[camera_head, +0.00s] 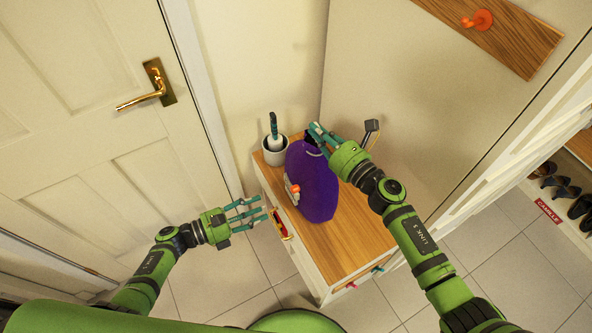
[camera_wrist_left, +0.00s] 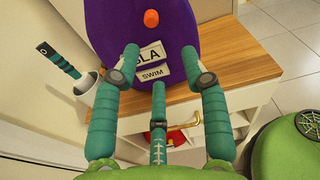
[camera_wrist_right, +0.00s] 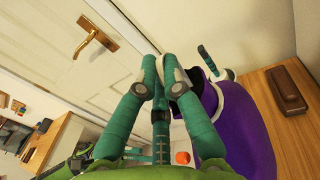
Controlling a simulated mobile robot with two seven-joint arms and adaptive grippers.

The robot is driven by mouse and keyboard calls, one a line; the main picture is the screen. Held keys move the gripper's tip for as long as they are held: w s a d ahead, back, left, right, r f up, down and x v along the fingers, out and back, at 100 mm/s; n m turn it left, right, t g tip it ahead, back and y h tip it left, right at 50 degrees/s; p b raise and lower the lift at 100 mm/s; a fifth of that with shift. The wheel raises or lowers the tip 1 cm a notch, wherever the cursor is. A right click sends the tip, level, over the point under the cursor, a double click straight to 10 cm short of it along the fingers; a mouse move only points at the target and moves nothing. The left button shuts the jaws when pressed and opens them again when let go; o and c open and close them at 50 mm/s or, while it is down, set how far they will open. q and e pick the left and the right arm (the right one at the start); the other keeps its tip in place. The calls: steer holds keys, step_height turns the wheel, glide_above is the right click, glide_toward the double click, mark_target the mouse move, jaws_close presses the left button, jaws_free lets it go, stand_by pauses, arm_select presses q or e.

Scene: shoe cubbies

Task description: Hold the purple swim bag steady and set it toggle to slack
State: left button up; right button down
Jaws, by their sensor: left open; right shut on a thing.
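The purple swim bag (camera_head: 314,185) stands on the wooden cabinet top. It also shows in the left wrist view (camera_wrist_left: 195,40) and the right wrist view (camera_wrist_right: 240,125). An orange toggle (camera_wrist_left: 151,18) sits on its front, above a tag partly hidden by a finger that reads "SLA" (camera_wrist_left: 151,53) and a "SWIM" tag (camera_wrist_left: 155,74). My right gripper (camera_head: 318,133) is shut on the bag's top edge; its fingertips meet there in the right wrist view (camera_wrist_right: 166,75). My left gripper (camera_head: 255,211) is open and empty, in front of the bag and apart from it.
A white pot (camera_head: 275,155) with a teal-handled brush (camera_head: 273,125) stands left of the bag. A dark-headed object (camera_head: 371,127) is behind right. The cabinet top (camera_head: 345,240) is clear in front right. A red item (camera_head: 280,224) shows at the cabinet's left side. A white door (camera_head: 85,110) stands left.

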arm_select(q)
steer(key=m+g+y, duration=0.1)
steer(key=m+y, duration=0.1)
steer(key=y, duration=0.1)
glide_toward(292, 191)
steer(key=x, duration=0.8)
steer(key=shift+w+d, duration=0.15)
steer(key=shift+w, duration=0.15)
steer(key=shift+f, duration=0.1)
jaws_close()
